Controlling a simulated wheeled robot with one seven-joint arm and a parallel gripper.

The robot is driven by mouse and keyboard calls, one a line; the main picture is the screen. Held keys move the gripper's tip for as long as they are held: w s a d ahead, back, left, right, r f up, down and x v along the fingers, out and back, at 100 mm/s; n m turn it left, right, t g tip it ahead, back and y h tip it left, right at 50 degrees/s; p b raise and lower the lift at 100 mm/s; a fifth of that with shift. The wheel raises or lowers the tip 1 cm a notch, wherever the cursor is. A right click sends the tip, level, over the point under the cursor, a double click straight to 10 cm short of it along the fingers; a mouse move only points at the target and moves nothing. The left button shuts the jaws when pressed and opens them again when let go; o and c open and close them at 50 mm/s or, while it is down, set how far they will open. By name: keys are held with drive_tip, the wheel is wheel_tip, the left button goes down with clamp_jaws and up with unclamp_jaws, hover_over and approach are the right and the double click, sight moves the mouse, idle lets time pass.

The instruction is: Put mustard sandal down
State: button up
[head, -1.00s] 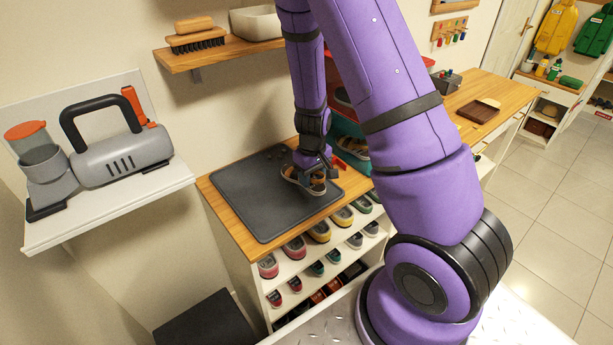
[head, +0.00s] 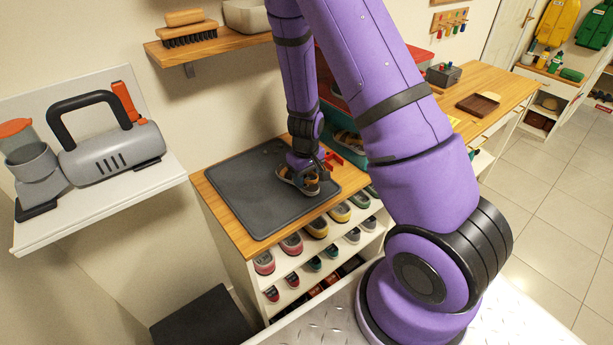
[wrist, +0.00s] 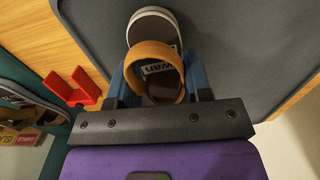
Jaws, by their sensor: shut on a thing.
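The mustard sandal (wrist: 152,52) has a dark sole and a mustard strap, and is between the two fingers of my gripper (wrist: 160,82) in the wrist view. My gripper is shut on it. In the head view, my gripper (head: 312,178) holds the sandal (head: 296,179) at the dark grey mat (head: 255,200) on top of the wooden cubby unit. The sandal is over the mat's right part, low against it. I cannot tell whether its sole touches the mat.
A red bracket-like piece (wrist: 72,88) lies on the wood beside the mat. A teal box with shoes (head: 346,132) stands behind to the right. Several shoes fill the cubby shelves (head: 300,262) below. The left part of the mat is mostly clear. A shelf with brushes (head: 205,48) hangs above.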

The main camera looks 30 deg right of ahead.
drive_tip(key=shift+f, duration=0.1)
drive_tip(key=o, duration=0.9)
drive_tip(key=shift+o, duration=0.2)
drive_tip(key=shift+f, duration=0.1)
